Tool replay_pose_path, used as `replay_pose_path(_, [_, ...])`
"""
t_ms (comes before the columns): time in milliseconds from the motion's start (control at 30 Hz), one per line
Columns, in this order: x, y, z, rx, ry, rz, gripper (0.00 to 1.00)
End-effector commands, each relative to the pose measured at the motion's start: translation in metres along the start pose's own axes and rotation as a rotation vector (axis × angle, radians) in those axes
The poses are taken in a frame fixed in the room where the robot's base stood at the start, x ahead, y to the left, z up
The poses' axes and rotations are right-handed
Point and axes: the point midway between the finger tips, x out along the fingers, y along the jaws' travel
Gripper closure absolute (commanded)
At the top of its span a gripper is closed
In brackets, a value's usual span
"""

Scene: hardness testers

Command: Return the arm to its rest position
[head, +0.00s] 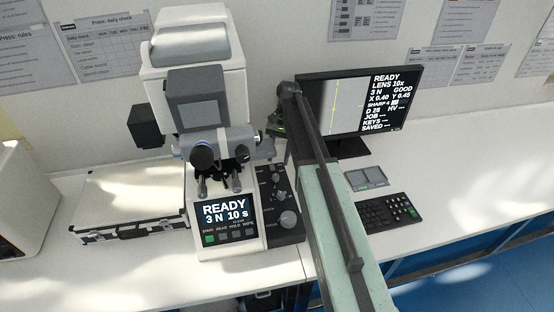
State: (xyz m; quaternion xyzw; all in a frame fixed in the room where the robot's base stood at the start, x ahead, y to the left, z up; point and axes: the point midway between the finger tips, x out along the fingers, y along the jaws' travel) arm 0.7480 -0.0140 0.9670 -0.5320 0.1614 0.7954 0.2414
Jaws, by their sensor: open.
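My arm reaches in from the bottom right, a pale green link with a dark rail along it, and rises to a dark joint near the tester's right side. My gripper (273,128) hangs below that joint, small and dark. It is open and I see nothing held in it. It is beside the tester's grey head and above the knob panel; whether it touches the tester I cannot tell. The white and grey hardness tester (195,62) stands on the bench. Its front screen (224,211) reads READY, 3 N, 10 s.
A monitor (352,108) stands right of my arm, with a keypad (389,212) and a small grey tray (366,180) in front. A white case (135,196) lies left of the tester. The white bench (470,180) is clear at the right. Papers hang on the wall.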

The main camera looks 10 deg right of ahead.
Motion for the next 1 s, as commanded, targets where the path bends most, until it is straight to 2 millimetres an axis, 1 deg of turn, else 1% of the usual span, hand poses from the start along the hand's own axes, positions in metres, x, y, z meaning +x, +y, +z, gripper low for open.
replay_pose_path(33, [-0.011, 0.000, 0.001, 0.000, 0.000, 0.000, 0.54])
replay_pose_path(467, [-0.009, 0.000, -0.001, 0.000, 0.000, 0.000, 0.54])
replay_pose_path(533, [-0.013, 0.000, 0.001, 0.000, 0.000, 0.000, 0.54])
replay_pose_path(567, [-0.018, 0.000, 0.003, 0.000, 0.000, 0.000, 0.54])
replay_pose_path(633, [-0.039, 0.000, 0.012, 0.000, 0.000, 0.000, 0.54])
replay_pose_path(667, [-0.051, 0.000, 0.017, 0.000, 0.000, 0.000, 0.54])
replay_pose_path(700, [-0.070, 0.000, 0.025, 0.000, 0.000, 0.000, 0.54])
replay_pose_path(800, [-0.111, 0.000, 0.042, 0.000, 0.000, 0.000, 0.54])
replay_pose_path(900, [-0.135, 0.000, 0.052, 0.000, 0.000, 0.000, 0.54])
replay_pose_path(1000, [-0.153, 0.000, 0.059, -0.001, 0.000, 0.000, 0.54])
